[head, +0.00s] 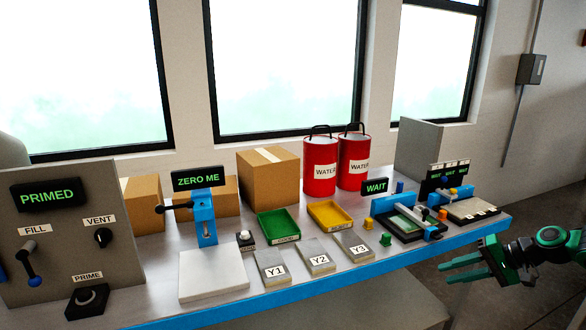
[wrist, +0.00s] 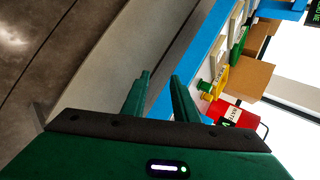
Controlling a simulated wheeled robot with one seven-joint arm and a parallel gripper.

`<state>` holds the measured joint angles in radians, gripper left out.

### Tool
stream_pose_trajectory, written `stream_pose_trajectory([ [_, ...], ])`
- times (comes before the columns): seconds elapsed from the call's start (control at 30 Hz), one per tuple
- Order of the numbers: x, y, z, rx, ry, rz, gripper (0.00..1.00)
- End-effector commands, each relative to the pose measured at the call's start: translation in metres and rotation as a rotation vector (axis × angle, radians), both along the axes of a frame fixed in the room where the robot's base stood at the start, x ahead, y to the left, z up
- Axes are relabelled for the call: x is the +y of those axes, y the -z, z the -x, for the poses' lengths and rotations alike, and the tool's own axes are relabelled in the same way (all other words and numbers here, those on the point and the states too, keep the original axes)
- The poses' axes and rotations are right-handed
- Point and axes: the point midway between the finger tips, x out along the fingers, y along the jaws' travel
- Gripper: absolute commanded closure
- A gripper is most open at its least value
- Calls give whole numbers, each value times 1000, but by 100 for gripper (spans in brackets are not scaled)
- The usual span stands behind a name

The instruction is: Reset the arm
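My gripper (head: 470,267) is at the right in the head view, out past the right end of the bench and over the floor. Its green fingers point left. In the wrist view my gripper (wrist: 160,85) shows two green fingers with a gap between them and nothing held. The dark arm links behind it run off the right edge of the head view.
The blue-edged bench (head: 330,285) holds a grey panel (head: 65,235) reading PRIMED, a ZERO ME display (head: 198,179), green (head: 278,226) and yellow (head: 330,215) trays, red WATER drums (head: 320,170), and a WAIT display (head: 375,187). Open floor lies at right.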

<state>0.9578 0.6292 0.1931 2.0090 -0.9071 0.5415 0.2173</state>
Motion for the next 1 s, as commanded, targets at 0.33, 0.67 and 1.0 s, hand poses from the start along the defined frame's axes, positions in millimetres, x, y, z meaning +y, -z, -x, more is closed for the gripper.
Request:
stream_pose_trajectory([
  [0.33, 24, -31, 72, 190, -87, 330, 73],
  [0.67, 32, -76, 158, 320, -86, 569, 73],
  [1.0, 42, -114, 261, 412, -33, 710, 73],
])
